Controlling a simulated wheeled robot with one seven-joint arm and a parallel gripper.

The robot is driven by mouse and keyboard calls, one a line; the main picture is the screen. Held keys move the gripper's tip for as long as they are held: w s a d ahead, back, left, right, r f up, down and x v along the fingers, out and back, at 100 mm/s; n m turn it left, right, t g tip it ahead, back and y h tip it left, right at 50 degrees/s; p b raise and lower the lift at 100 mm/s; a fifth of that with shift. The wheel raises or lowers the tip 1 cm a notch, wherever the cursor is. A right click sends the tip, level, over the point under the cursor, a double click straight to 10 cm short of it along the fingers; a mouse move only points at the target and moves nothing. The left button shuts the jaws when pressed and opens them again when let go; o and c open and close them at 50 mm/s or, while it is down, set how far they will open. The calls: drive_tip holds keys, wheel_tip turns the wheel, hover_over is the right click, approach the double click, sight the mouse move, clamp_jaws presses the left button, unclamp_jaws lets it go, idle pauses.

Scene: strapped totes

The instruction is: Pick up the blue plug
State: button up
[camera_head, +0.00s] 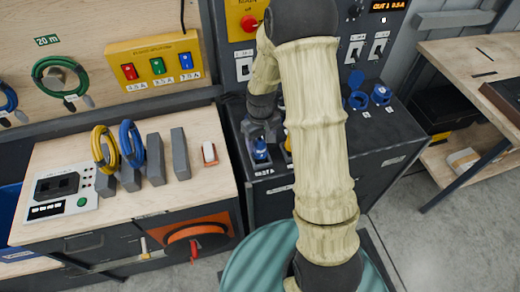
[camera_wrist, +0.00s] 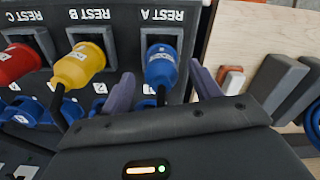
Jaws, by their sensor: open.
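The blue plug (camera_wrist: 161,66) sits in the rest labelled REST A, with a black cable running from it toward my gripper. It also shows in the head view (camera_head: 260,150), below my gripper (camera_head: 262,129). In the wrist view my gripper (camera_wrist: 162,76) is open, with one finger on each side of the blue plug. Gaps show between the fingers and the plug. Whether the fingertips are level with the plug in depth, I cannot tell.
A yellow plug (camera_wrist: 78,66) in REST B stands close beside one finger, and a red plug (camera_wrist: 18,62) is in REST C. Blue sockets (camera_head: 381,94) are on the same dark bench. A wooden worktop (camera_head: 130,215) with grey blocks and cable coils lies to the left.

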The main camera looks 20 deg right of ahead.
sight(260, 149)
drive_tip(key=shift+w+f+p, duration=0.15)
drive_tip(key=shift+f+p, duration=0.7)
drive_tip(key=shift+f, duration=1.45)
drive_tip(key=shift+a, duration=0.1)
drive_tip(key=shift+c, duration=0.2)
drive_tip(key=c, duration=1.1)
